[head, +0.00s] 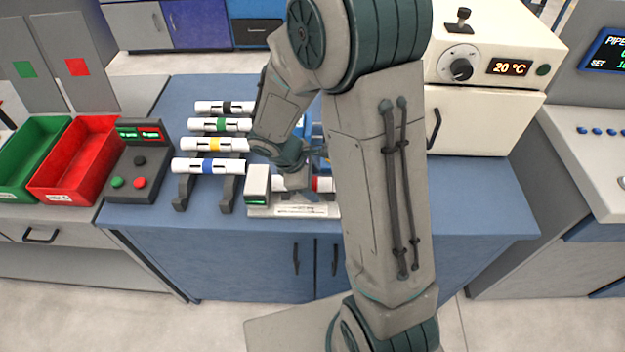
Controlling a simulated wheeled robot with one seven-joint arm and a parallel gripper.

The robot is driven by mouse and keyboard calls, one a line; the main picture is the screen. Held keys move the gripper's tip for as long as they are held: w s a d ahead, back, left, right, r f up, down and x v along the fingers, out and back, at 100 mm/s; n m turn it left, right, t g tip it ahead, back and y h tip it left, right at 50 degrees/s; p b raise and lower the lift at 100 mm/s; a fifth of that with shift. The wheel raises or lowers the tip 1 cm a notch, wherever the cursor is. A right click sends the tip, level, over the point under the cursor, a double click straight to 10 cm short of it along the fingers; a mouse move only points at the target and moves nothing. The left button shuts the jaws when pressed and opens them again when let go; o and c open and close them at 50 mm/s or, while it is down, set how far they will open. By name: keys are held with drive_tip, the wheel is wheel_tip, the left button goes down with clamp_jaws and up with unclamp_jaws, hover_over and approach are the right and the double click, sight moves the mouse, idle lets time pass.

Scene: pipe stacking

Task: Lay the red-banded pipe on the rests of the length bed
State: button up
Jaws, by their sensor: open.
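The red-banded pipe (326,185) shows as a short white length with a red band, low over the length bed (290,211). Its right part is hidden behind my arm, and its left part is covered by my gripper. The bed is a pale base with a block (257,183) at its left end, near the front edge of the blue bench. My gripper (296,181) is open and down at the pipe, just right of that block. Its fingertips are small and partly hidden. I cannot tell clearly whether the pipe touches the rests.
A dark rack (181,193) left of the bed holds pipes with black, green, yellow (213,145) and blue bands. A button box (138,170), a red bin (75,165) and a green bin (30,158) stand farther left. A cream oven (480,75) stands behind right.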

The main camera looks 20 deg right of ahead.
drive_tip(key=v, duration=1.3)
drive_tip(key=shift+a+r+p, duration=0.15)
drive_tip(key=shift+r+p, duration=0.2)
drive_tip(key=shift+p, duration=0.1)
